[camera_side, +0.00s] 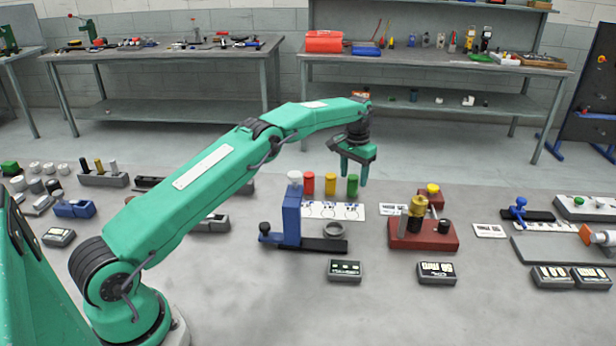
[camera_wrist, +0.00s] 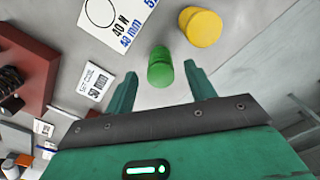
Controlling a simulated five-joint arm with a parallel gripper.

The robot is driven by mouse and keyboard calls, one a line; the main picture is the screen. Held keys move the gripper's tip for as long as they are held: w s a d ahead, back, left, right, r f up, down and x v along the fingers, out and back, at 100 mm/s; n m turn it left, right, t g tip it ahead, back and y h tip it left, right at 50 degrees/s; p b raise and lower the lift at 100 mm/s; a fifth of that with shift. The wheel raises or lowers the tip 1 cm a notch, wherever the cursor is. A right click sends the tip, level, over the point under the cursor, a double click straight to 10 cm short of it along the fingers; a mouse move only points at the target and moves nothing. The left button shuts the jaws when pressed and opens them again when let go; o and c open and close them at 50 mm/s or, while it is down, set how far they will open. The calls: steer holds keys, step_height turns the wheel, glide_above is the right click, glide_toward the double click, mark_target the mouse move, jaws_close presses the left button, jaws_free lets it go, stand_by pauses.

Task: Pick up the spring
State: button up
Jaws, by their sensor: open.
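Several coloured upright cylinders stand in a row in the side view: white (camera_side: 294,179), red (camera_side: 309,184), yellow (camera_side: 330,184) and green (camera_side: 352,187). My gripper (camera_side: 355,178) is open over the green cylinder, pointing down. In the wrist view the green cylinder (camera_wrist: 160,68) shows between the fingertips of my gripper (camera_wrist: 160,75), with a gap on each side. The yellow cylinder (camera_wrist: 200,26) is just beyond the right finger. Nothing is held.
A printed label strip (camera_side: 345,212) lies in front of the cylinders. A blue stand (camera_side: 291,215) with a dark base is at left. A red fixture (camera_side: 425,238) with a gold part (camera_side: 417,208) stands at right. Small display boxes (camera_side: 345,271) lie in front.

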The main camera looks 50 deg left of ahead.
mark_target(352, 189)
steer(key=shift+f, duration=1.55)
steer(key=shift+c, duration=0.4)
steer(key=c, duration=1)
